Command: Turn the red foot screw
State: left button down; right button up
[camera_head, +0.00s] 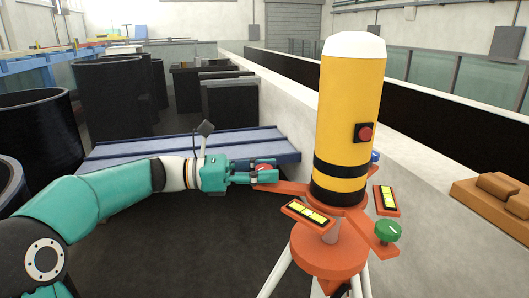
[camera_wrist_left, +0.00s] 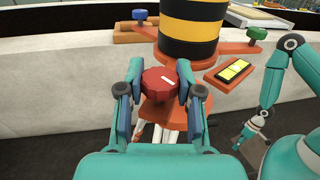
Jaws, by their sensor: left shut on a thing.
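The red foot screw (camera_head: 264,168) is a knob on one arm of the orange tripod base (camera_head: 325,262) under a yellow and black column (camera_head: 350,100). My left gripper (camera_head: 262,173) is shut on the red screw from the left. In the left wrist view the red screw (camera_wrist_left: 160,85), with a white mark on top, sits between both fingers of my left gripper (camera_wrist_left: 160,92). A green knob (camera_head: 388,231) and a blue knob (camera_head: 375,156) are on the other arms of the base. My right gripper (camera_wrist_left: 252,146) shows small at the right of the left wrist view; its fingers are unclear.
Two yellow spirit levels (camera_head: 307,214) (camera_head: 386,200) sit on the base. A concrete flume wall (camera_head: 440,190) runs behind the column. A blue-grey bench (camera_head: 190,147) and black tanks (camera_head: 115,100) stand behind my left arm. Brown blocks (camera_head: 495,195) lie on the wall at right.

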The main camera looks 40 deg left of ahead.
aim_at(265, 166)
pick_arm(q)
jog(key=m+g+h+p, duration=0.1)
jog(key=g+p, duration=0.1)
jog(key=m+g+h+p, duration=0.1)
jog(key=g+p, duration=0.1)
jog(key=m+g+h+p, duration=0.1)
jog(key=m+p, duration=0.1)
jog(key=p, duration=0.1)
jog(key=shift+w+r+g, duration=0.1)
jog(key=shift+r+g, duration=0.25)
jog(key=shift+g, duration=0.05)
jog(key=shift+f+m+g+h+p, duration=0.2)
jog(key=shift+m+g+h+p, duration=0.2)
jog(key=shift+m+g+p, duration=1.05)
jog(key=shift+n+g+b, duration=0.25)
jog(key=shift+b, duration=0.1)
jog(key=c, duration=0.7)
grip_release()
jog(key=shift+f, duration=0.1)
jog(key=shift+c, duration=0.2)
notch_tip(265, 166, up, 10)
